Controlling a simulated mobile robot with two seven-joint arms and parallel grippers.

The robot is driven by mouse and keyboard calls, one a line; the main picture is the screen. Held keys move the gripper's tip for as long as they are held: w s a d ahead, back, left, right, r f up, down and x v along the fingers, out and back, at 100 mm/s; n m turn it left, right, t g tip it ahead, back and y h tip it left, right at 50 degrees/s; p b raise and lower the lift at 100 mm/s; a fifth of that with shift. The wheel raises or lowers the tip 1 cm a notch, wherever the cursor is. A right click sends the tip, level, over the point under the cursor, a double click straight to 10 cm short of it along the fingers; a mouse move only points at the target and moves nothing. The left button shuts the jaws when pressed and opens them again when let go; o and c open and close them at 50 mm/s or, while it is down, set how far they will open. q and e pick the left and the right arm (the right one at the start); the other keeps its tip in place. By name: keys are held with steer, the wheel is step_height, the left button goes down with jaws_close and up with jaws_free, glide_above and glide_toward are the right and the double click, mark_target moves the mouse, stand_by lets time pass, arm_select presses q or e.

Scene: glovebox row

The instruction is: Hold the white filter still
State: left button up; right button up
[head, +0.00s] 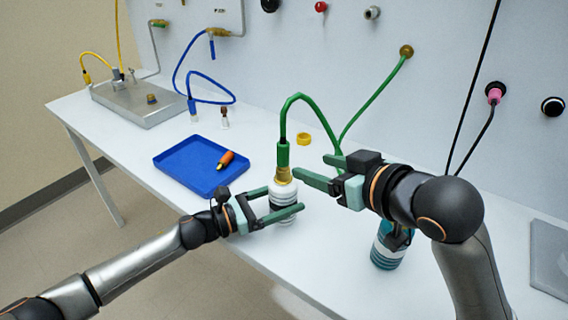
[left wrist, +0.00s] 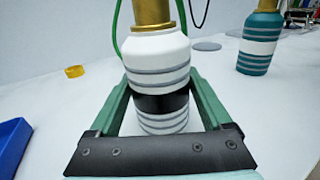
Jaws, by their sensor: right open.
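The white filter (head: 284,192) stands upright on the bench, with grey rings and a black band; it also fills the middle of the left wrist view (left wrist: 157,55). A brass fitting (head: 284,174) on its top joins a green hose (head: 283,153). My left gripper (head: 285,200) has one finger on each side of the filter and looks closed against it at the black band. The left wrist view shows the fingers beside the filter (left wrist: 160,100). My right gripper (head: 308,167) is open and empty, its fingertips just right of the brass fitting and hose end.
A blue tray (head: 175,160) holding an orange-handled tool (head: 226,159) lies left of the filter. A yellow ring (head: 304,139) lies behind it. A teal-and-white filter (head: 385,255) stands to the right, partly behind my right arm. The green hose arches to the wall port (head: 406,50).

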arm_select(q)
steer(key=shift+o, duration=1.1)
steer(key=shift+a, duration=0.1)
